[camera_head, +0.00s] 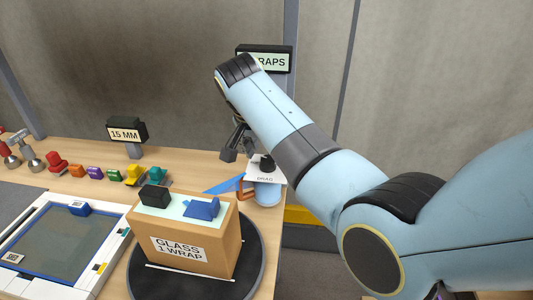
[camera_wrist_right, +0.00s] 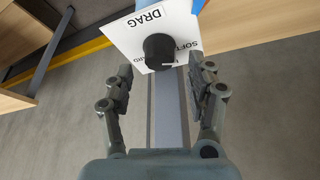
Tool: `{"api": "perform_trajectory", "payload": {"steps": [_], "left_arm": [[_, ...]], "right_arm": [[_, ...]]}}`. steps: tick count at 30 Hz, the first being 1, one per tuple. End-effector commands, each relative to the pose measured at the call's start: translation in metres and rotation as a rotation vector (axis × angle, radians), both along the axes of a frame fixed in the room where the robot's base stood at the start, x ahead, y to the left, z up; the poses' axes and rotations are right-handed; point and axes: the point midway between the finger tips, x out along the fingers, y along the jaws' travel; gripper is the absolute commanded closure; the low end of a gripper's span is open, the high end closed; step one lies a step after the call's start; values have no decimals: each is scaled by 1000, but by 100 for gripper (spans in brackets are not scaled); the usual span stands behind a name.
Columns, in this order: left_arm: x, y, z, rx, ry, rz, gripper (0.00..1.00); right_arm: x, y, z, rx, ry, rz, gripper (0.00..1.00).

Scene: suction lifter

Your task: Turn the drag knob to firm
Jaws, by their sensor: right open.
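The drag knob (camera_wrist_right: 159,50) is a black round knob on a white plate (camera_wrist_right: 126,34) lettered DRAG, SOFT and another word partly hidden, ending in ARD. A light mark on the knob points toward the right in the right wrist view. My right gripper (camera_wrist_right: 161,78) is open, with its fingers on either side of the knob's near side and apart from it. In the head view the knob (camera_head: 267,163) sits at the table's right edge, and my right gripper (camera_head: 231,152) is just left of it, partly hidden by my arm. My left gripper is not in view.
A box labelled GLASS 1 WRAP (camera_head: 183,245) stands on a black turntable (camera_head: 254,262). A framed panel (camera_head: 62,238) lies at left. Several coloured pieces line the table's back, near a 15 MM sign (camera_head: 126,133). A WRAPS sign (camera_head: 270,61) stands behind my arm.

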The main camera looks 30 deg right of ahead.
Motion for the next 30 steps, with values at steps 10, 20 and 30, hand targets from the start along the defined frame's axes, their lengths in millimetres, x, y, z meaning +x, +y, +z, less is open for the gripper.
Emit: {"api": "perform_trajectory", "payload": {"steps": [10,20,30], "left_arm": [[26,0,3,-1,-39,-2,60],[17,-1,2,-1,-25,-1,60],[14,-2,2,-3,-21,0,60]], "right_arm": [[6,-9,-26,0,-1,0,44],[6,-9,-26,0,-1,0,61],[6,-9,-26,-1,-1,0,98]]}}
